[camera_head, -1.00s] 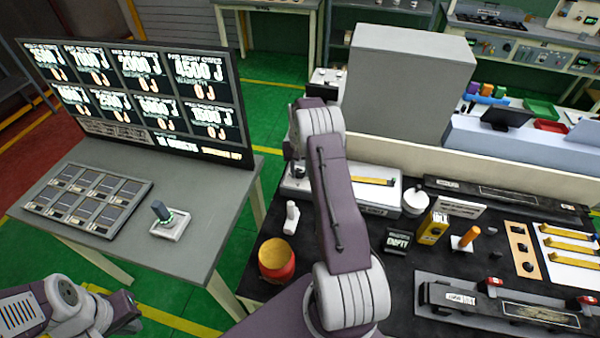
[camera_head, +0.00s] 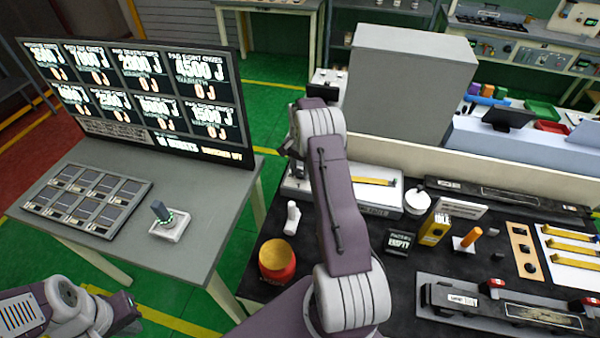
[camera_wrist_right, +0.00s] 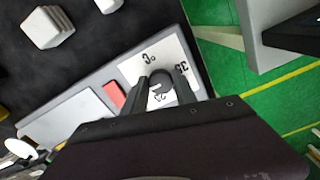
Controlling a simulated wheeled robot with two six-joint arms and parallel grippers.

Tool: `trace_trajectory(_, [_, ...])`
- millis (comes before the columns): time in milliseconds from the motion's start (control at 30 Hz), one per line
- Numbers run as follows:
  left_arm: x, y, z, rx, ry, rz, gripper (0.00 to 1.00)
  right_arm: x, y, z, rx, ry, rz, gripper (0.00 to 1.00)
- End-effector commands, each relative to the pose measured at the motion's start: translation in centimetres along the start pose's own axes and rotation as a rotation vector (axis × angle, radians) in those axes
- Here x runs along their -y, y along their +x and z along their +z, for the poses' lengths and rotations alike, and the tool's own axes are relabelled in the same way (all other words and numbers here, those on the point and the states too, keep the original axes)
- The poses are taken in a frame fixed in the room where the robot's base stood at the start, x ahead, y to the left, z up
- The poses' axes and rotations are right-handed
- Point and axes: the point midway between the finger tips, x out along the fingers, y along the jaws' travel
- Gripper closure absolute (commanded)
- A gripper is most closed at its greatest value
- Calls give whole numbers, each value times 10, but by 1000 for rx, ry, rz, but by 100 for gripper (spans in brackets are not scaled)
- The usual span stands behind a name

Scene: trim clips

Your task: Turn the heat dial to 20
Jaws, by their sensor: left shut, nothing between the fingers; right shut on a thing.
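The heat dial, a round dark knob (camera_wrist_right: 161,80), sits on a white square plate (camera_wrist_right: 134,66) with printed numbers around it. The 35 is readable; the other marks are partly covered or unclear. My right gripper (camera_wrist_right: 163,87) is shut on the knob, one finger on each side of it. In the head view my right arm (camera_head: 341,190) reaches over the dark bench and hides most of the dial and the fingers. My left arm (camera_head: 65,305) is at the lower left of the head view, away from the dial. Its fingers are out of the picture.
A red jar (camera_head: 277,262), a white bottle-like piece (camera_head: 292,218) and a black EMPTY sign (camera_head: 398,242) stand near my right arm. A large grey box (camera_head: 408,85) rises behind. A grey table (camera_head: 190,190) with a display board (camera_head: 140,95) is at left.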

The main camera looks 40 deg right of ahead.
Motion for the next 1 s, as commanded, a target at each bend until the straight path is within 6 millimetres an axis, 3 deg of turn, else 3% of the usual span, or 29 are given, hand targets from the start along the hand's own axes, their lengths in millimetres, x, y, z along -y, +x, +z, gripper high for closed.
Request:
trace_trajectory(500, [0, 0, 0, 0, 0, 0, 100, -2, 2, 3, 11, 16, 9, 100])
trace_trajectory(533, [0, 0, 0, 0, 0, 0, 100, -2, 2, 3, 11, 16, 9, 58])
trace_trajectory(600, [0, 0, 0, 0, 0, 0, 100, -2, 1, 3, 10, 16, 8, 45])
trace_trajectory(867, [0, 0, 0, 0, 0, 0, 100, -1, 0, 1, 4, 15, 4, 45])
trace_trajectory(1000, [0, 6, 1, 0, 0, 0, 100, -1, -13, 1, 0, 15, 1, 45])
